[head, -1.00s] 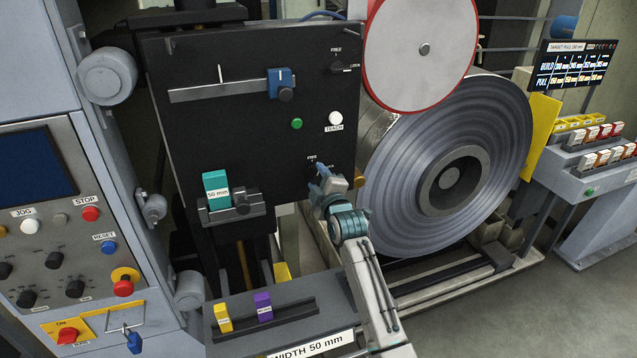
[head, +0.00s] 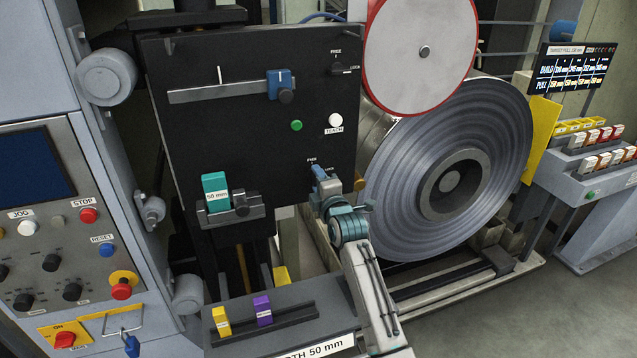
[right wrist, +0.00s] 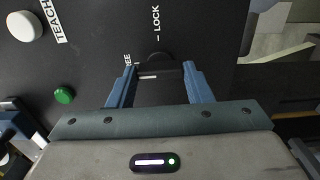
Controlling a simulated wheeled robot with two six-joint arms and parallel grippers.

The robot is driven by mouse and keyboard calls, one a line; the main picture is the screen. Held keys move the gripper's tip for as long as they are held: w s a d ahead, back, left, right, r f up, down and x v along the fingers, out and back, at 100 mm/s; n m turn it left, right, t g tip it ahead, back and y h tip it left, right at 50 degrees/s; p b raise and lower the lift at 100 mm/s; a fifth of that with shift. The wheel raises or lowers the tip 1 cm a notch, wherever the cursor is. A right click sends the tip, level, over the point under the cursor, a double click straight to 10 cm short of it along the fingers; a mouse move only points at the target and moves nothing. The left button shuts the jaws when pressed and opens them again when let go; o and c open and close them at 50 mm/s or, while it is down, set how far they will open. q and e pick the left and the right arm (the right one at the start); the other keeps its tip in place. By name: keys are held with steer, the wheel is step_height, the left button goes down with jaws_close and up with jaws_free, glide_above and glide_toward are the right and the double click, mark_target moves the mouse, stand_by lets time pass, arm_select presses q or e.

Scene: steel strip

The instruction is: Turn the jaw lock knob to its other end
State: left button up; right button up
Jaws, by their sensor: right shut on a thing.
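The jaw lock knob (right wrist: 163,72) is small and black, on the dark upright panel (head: 250,135). In the right wrist view it lies between my right gripper's two blue fingers (right wrist: 160,80), with the words FREE and LOCK beside it. In the head view my right gripper (head: 320,174) reaches up to the panel's lower right and hides most of the knob. The gripper is shut on the knob. The knob's exact pointing is hard to tell. My left gripper is not in view.
Another FREE/LOCK knob (head: 340,69) sits higher on the panel, above a white TEACH button (head: 335,120) and a green button (head: 296,125). A teal 50 mm block (head: 214,190) stands at lower left. The large steel coil (head: 450,170) is close on the right.

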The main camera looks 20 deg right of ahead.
steer(key=o, duration=1)
steer(key=s+b, duration=0.3)
steer(key=s, duration=0.7)
steer(key=shift+s+d, duration=0.15)
steer(key=shift+s, duration=0.25)
